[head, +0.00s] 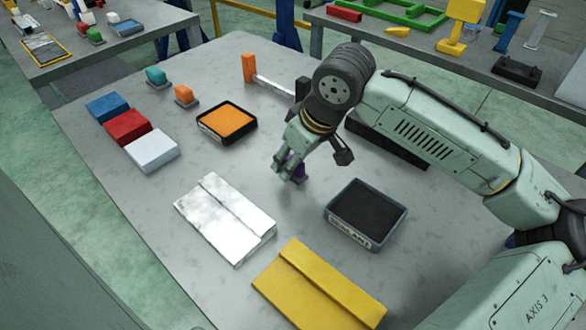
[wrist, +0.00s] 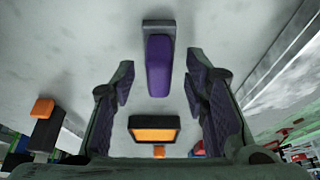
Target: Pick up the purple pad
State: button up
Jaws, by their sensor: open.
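The purple pad (wrist: 158,68) is an elongated purple block with a grey end piece, in the upper middle of the wrist view. In the head view only a little purple (head: 295,163) shows, mostly hidden by my fingers. My gripper (head: 288,172) is open and points down at the middle of the table. In the wrist view the two fingers of my gripper (wrist: 160,85) stand left and right of the pad, with a clear gap on each side. I cannot tell how far the fingertips are above the tabletop.
An orange-filled black tray (head: 205,132) lies left of my gripper, and a dark-filled tray (head: 333,222) lies right. A silver plate (head: 225,220) and yellow plate (head: 320,290) lie nearer. Blue (head: 107,107), red (head: 127,126) and white (head: 152,151) blocks line the left edge.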

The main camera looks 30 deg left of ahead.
jog(key=shift+a+f, duration=0.1)
jog(key=shift+f, duration=0.1)
jog(key=shift+c, duration=0.5)
grip_shut()
